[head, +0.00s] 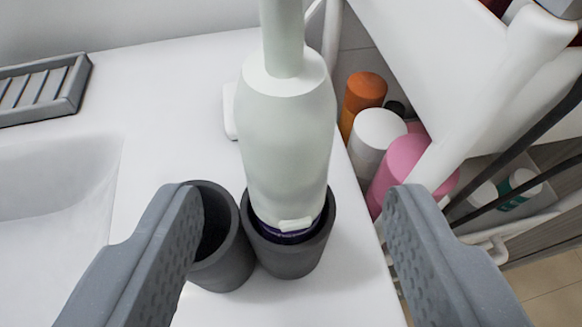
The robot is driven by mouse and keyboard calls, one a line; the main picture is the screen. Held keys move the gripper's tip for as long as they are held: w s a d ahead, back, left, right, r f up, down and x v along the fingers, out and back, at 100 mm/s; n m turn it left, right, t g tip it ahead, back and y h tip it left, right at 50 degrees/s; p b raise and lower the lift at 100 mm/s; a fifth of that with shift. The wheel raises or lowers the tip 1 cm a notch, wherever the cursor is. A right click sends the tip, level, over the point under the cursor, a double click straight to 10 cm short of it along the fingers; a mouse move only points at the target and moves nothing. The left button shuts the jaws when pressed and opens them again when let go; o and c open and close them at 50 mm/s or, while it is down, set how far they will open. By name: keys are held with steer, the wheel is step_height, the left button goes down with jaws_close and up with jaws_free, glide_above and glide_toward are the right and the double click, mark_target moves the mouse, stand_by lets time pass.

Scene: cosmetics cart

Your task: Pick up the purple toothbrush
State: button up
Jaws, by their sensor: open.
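A pale grey-green object with a long neck and a wide body (288,125), shaped like an electric toothbrush, stands upright in a dark grey cup (292,265) on the white counter. A dark purple band (285,237) shows at its base, just inside the cup rim; the rest of the base is hidden. No other purple toothbrush shows. My gripper (292,195) is open, with one finger to the left of this object and one to the right, neither visibly touching it. The left finger overlaps a second dark grey cup (230,258) in the picture.
The second cup stands close against the first, on its left. A sink basin (55,190) and a grey slatted soap dish (45,90) lie at left. Right of the counter edge is a white cart (465,60) with orange, white and pink bottles (395,165).

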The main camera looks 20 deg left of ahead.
mark_target(292, 199)
steer(key=b+x, duration=0.1)
steer(key=x, duration=0.3)
steer(key=shift+f, duration=0.1)
steer(key=shift+w+a+f, duration=0.1)
steer(key=shift+w+a, duration=0.1)
steer(key=shift+w, duration=0.2)
steer(key=shift+s, duration=0.1)
steer(key=shift+c, duration=0.2)
steer(key=c, duration=1.1)
